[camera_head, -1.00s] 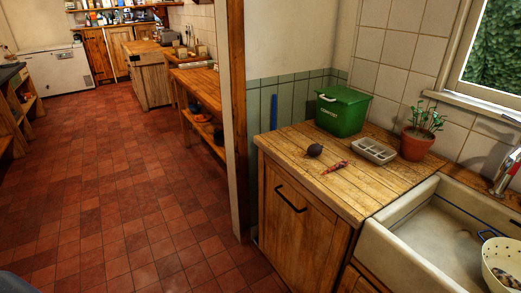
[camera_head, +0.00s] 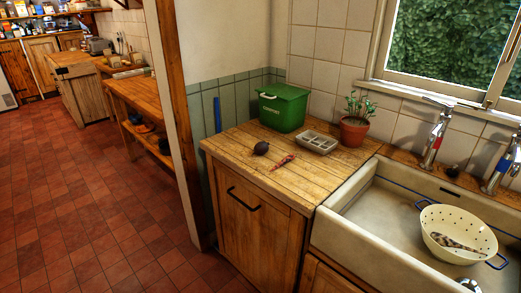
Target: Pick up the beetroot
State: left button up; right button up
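A small dark round object (camera_head: 261,148), which looks like the beetroot, lies on the wooden counter (camera_head: 240,165) left of the sink. A thin reddish object (camera_head: 283,161) lies just to its right; I cannot tell what it is. Nothing touches the dark round object. Neither of my grippers is clearly in view.
A green lidded bin (camera_head: 283,107), a grey compartment tray (camera_head: 317,142) and a potted plant (camera_head: 354,128) stand behind on the counter. The white sink (camera_head: 375,215) holds a colander (camera_head: 457,240). A wall end with a wooden post (camera_head: 180,130) stands left; the tiled floor (camera_head: 90,215) is open.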

aim_at(262, 148)
jog(key=i+j+z, duration=0.15)
jog(key=i, duration=0.3)
jog(key=i+j+z, duration=0.1)
jog(key=i+j, duration=0.3)
